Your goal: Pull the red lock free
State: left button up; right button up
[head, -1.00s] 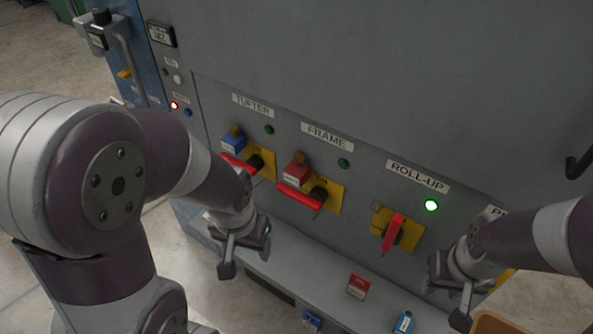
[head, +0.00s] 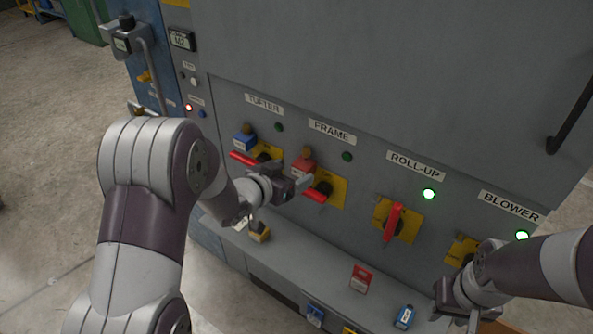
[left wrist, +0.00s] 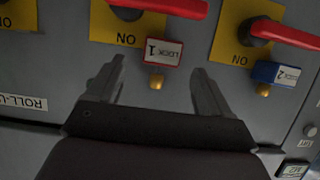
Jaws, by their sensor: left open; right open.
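The red lock (head: 303,160) hangs at the FRAME switch, above its red handle (head: 314,196) on a yellow plate. In the left wrist view it is a red-edged block with a white label, "LOCK 1" (left wrist: 165,52), and a brass-coloured end. My left gripper (head: 297,184) is at the FRAME switch and partly covers it. In the left wrist view its open fingers (left wrist: 157,68) lie to either side of the lock, with a gap on each side. My right gripper (head: 458,305) is open and empty at the lower right, by the ledge.
A blue lock (head: 244,138) hangs at the TUFTER switch, close to the left. The ROLL-UP handle (head: 394,222) points down.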

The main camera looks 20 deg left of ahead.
aim_at(298, 169)
pick_arm(q)
jog(key=x, duration=0.5)
jog(key=shift+w+f, duration=0.1)
jog(key=shift+w, duration=0.05)
jog(key=c, duration=1)
